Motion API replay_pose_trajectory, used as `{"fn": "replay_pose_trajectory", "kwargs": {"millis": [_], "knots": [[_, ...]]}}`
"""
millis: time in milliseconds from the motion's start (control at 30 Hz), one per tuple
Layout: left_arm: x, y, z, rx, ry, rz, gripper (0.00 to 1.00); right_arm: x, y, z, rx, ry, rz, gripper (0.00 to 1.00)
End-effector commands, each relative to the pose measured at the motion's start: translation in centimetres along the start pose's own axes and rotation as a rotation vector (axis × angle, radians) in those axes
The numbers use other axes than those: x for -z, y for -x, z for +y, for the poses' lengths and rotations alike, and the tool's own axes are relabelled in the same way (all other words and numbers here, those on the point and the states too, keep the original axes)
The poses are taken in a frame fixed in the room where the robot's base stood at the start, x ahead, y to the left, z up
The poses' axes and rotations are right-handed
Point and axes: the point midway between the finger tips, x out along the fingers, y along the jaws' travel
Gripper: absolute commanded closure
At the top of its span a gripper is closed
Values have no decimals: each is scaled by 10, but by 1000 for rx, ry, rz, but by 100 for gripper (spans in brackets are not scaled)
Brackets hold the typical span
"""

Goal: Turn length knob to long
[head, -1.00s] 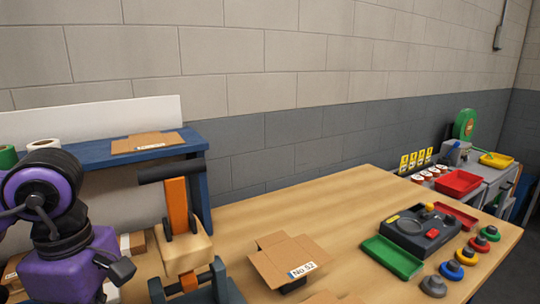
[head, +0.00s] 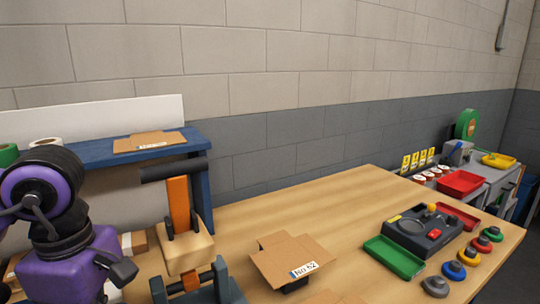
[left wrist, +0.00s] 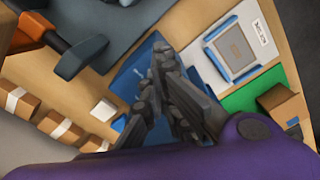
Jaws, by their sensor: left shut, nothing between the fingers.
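I cannot make out a length knob in either view. In the left wrist view my left gripper (left wrist: 160,62) is shut and empty, in front of a blue surface (left wrist: 128,72) with a small white mark. The gripper hides part of that surface, and I cannot tell whether it touches. In the head view my purple left arm comes in at the lower left, and its fingertips cannot be made out there. My right gripper is in neither view.
A press with an orange lever (head: 180,206) and black handle stands beside the arm. An open cardboard box (head: 285,262) sits on the wooden table (head: 335,207). A dark control box (head: 410,240), green tray (head: 393,257) and several coloured knobs are at right.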

Motion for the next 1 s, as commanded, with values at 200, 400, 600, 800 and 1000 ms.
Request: {"fn": "replay_pose_trajectory", "kwargs": {"millis": [200, 400, 600, 800, 1000], "knots": [[0, 18, 0, -3, 0, -2, 100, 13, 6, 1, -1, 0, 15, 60], [0, 44, 0, -6, -1, -2, 100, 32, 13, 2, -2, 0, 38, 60], [0, 62, 0, -3, 0, -2, 100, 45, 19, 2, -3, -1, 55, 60], [0, 60, 0, 1, 0, -1, 100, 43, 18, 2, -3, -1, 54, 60], [0, 72, -1, -10, -1, 2, 100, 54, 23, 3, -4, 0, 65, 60]]}}
